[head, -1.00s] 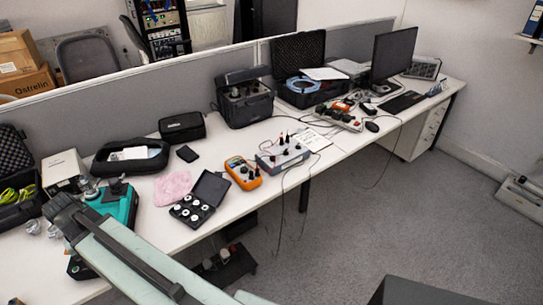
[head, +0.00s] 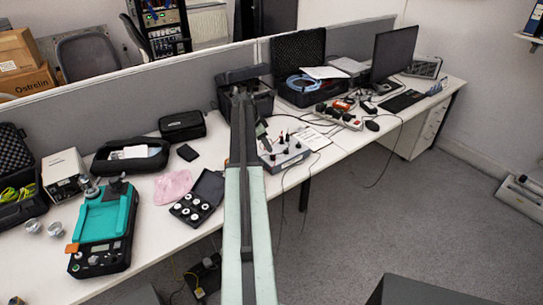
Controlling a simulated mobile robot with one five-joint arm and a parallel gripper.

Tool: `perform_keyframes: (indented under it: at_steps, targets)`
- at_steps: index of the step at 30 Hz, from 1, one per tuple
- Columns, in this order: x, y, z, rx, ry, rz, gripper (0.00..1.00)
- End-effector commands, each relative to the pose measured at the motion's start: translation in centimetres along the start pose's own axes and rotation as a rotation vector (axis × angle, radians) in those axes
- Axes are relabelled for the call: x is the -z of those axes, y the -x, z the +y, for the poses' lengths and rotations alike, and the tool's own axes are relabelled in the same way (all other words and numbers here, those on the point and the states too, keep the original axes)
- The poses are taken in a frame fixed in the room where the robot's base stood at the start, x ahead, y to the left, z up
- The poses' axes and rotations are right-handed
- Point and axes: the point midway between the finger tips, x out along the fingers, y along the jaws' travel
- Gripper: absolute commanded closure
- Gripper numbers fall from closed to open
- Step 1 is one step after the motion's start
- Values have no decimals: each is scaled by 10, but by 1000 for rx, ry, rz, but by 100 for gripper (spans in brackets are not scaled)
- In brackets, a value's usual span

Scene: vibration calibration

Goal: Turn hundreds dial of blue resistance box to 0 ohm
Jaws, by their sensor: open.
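The blue resistance box (head: 284,160) is a grey-blue case with black dials on top, standing mid-desk in the head view. Its dial markings are too small to read, so I cannot tell the hundreds dial's setting. My arm reaches up the middle of the picture and bends down at its far end. My gripper (head: 270,152) is at the left part of the box, dark against it, and open. I cannot tell whether it touches a dial. The box's left side is partly hidden by my arm.
A black case of white-topped pieces (head: 207,190), a pink cloth (head: 172,187) and a teal instrument (head: 104,222) lie left of my arm. Loose cables and a paper sheet (head: 311,138) are right of the box. A black case (head: 245,105) stands behind.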

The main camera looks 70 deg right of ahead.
Motion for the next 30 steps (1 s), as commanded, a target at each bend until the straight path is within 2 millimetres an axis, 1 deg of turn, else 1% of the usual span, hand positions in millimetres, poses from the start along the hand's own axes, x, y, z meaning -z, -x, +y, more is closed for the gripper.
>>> perform_keyframes:
  at_steps: [1,5,9,12,15,21,22,23,24,26,27,28,29,30]
  targets:
    - [-2,-10,0,0,0,0,54]
    - [-4,-32,0,0,1,-1,54]
    - [-4,-59,0,-1,0,-1,54]
    - [-3,-72,0,-1,0,-1,54]
    - [-2,-75,0,0,2,-1,54]
    - [0,-72,0,0,2,-1,54]
    - [0,-72,0,0,2,-1,60]
    - [0,-72,0,0,2,-1,68]
    - [0,-72,0,0,2,-1,79]
    - [0,-72,0,0,1,-1,96]
    - [0,-72,0,0,1,-1,100]
    - [0,-72,0,0,1,-1,100]
    - [-4,-71,9,0,1,-1,100]
    - [-2,-72,4,0,1,-1,100]
